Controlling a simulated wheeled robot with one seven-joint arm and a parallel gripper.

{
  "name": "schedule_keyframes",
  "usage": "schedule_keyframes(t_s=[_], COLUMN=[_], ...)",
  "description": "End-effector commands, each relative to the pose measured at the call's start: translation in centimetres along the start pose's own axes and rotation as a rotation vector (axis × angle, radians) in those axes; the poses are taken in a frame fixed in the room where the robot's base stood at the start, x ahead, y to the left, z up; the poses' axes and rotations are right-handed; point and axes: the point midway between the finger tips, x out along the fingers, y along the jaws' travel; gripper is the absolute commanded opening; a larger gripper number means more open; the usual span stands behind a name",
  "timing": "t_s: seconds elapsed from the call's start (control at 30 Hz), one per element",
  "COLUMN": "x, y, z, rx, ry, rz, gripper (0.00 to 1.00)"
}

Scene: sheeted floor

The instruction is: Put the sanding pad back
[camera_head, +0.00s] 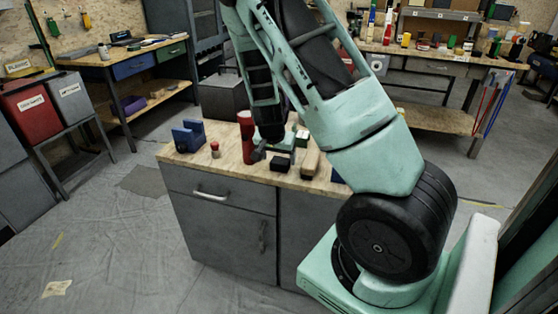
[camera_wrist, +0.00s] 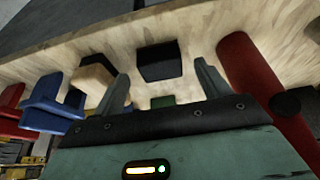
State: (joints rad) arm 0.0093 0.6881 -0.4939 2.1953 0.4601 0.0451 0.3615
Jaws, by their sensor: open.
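A small black block (camera_head: 280,163) lies on the wooden top of a grey cabinet. It may be the sanding pad, but I cannot tell for sure. In the wrist view the black block (camera_wrist: 159,60) shows between and a little beyond my fingertips, apart from both. A pale wooden block with a dark part (camera_head: 310,161) lies just right of it; it also shows in the wrist view (camera_wrist: 92,82). My gripper (camera_head: 274,151) is open and empty, low over the top, pointing at the black block. My arm hides part of the worktop.
A red cylinder (camera_head: 246,137) stands left of my gripper. A blue holder (camera_head: 188,136) and a small red-topped item (camera_head: 215,150) are farther left. Blue (camera_wrist: 50,100) and red pieces lie beyond the wooden block. A green item (camera_wrist: 162,101) is near my gripper.

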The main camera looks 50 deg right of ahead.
Motion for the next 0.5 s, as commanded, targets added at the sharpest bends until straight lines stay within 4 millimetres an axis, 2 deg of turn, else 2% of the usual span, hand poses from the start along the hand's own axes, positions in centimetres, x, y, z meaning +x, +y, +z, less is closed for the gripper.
schedule_keyframes(t_s=[0.03, 0.2, 0.33, 0.5], x=[-1.6, -5.2, -7.1, -8.4], y=[-0.2, -0.2, -0.1, -0.1], z=[-0.1, -0.1, -0.1, 0.0], rx=[-0.004, -0.003, -0.004, -0.001], ry=[0.003, 0.002, 0.001, 0.001], rz=[-0.004, -0.003, -0.001, -0.001], gripper=[0.76, 0.76, 0.76, 0.76])
